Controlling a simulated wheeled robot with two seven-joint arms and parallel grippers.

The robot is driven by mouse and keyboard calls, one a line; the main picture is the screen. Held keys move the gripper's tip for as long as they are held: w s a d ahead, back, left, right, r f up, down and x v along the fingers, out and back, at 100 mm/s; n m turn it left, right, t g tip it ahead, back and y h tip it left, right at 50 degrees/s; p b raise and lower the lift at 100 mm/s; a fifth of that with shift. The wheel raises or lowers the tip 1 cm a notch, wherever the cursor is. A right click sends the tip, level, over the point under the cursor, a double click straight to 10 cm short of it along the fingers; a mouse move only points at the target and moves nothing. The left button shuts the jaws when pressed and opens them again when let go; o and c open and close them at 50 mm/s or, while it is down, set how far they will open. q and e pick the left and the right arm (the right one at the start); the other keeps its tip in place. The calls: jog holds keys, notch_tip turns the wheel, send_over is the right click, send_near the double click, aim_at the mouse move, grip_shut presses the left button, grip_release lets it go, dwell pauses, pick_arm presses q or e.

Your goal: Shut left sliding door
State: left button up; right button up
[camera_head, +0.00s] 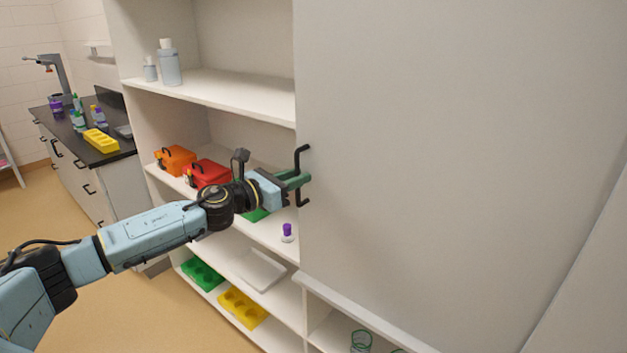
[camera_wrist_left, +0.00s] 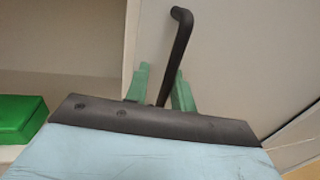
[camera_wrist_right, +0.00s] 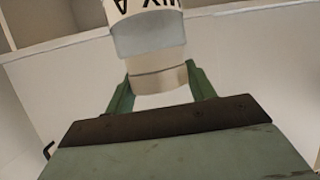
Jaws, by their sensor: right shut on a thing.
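The sliding door (camera_head: 450,150) is a large plain pale panel covering the right part of the cabinet in the head view. Its black bar handle (camera_head: 301,154) is at its left edge. My left gripper (camera_head: 299,181) is at the handle, its green fingers on either side of the bar. In the left wrist view the handle (camera_wrist_left: 180,45) passes between the fingers, with a gap visible beside it. My right gripper (camera_wrist_right: 159,80) is shut on a white and grey bottle (camera_wrist_right: 150,35) with black lettering, seen only in the right wrist view.
Left of the door the shelves are uncovered. They hold an orange box (camera_head: 176,160), a red box (camera_head: 208,173), a purple-capped vial (camera_head: 288,232), and green (camera_head: 203,274) and yellow (camera_head: 242,307) racks. A dark-topped bench (camera_head: 95,150) stands at the far left.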

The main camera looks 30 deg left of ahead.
pick_arm(q)
jog(key=shift+s+d, duration=0.1)
